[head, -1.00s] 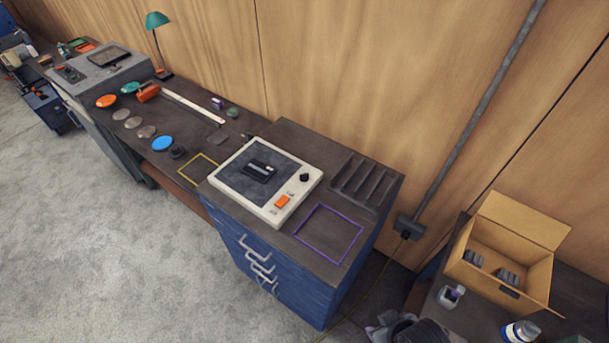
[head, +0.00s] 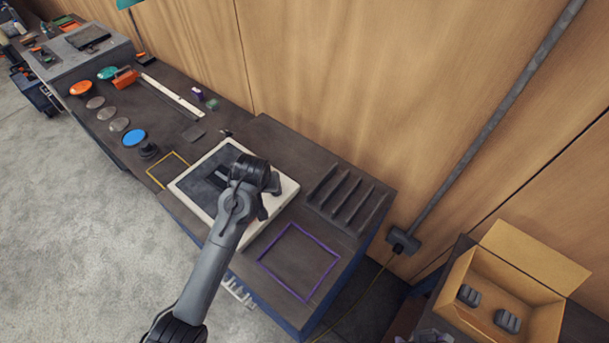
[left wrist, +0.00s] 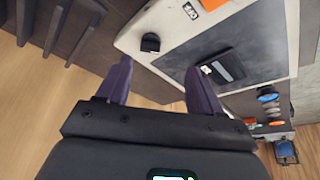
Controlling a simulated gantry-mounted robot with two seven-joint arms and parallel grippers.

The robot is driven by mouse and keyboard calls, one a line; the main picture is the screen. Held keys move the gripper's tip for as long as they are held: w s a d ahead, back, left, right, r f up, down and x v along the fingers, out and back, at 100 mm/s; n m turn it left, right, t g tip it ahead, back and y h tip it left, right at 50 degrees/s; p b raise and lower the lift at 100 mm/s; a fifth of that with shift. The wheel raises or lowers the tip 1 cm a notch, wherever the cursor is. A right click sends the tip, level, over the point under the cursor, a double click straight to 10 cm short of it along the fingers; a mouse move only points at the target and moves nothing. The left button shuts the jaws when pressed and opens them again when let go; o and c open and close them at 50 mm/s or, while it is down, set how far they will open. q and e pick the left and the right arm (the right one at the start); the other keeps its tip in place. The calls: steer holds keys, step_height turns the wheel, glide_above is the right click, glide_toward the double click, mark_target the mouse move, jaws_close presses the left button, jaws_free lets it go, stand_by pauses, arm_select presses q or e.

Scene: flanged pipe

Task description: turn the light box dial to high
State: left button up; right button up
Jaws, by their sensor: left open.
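The white light box (head: 288,190) with a dark panel sits on the blue cabinet's top; my left arm covers part of it in the head view. Its black dial (left wrist: 150,42) shows in the left wrist view, near the box's edge; in the head view my arm hides it. My left gripper (left wrist: 157,66) is open, with purple fingers apart and nothing between them. The dial appears beyond the fingertips, closer to the left one, and looks clear of both. An orange switch (left wrist: 212,4) and a small label are on the box. The right gripper is not in view.
A slotted dark rack (head: 346,200) stands right of the light box. A purple outlined square (head: 299,262) on the cabinet top is empty. A dark block (left wrist: 222,68) lies on the box's panel. A cardboard box (head: 510,285) is at the right, and a wooden wall rises behind.

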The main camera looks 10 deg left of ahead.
arm_select(q)
steer(key=w+f, duration=0.2)
steer(key=f, duration=0.1)
steer(key=w+f, duration=0.2)
steer(key=f, duration=0.1)
steer(key=w+f, duration=0.2)
steer(key=f, duration=0.1)
steer(key=shift+w+d+f+p, duration=0.2)
steer(key=shift+w+d+p, duration=0.05)
steer(key=shift+d+p, duration=0.15)
steer(key=shift+c, duration=0.5)
steer(key=c, duration=1)
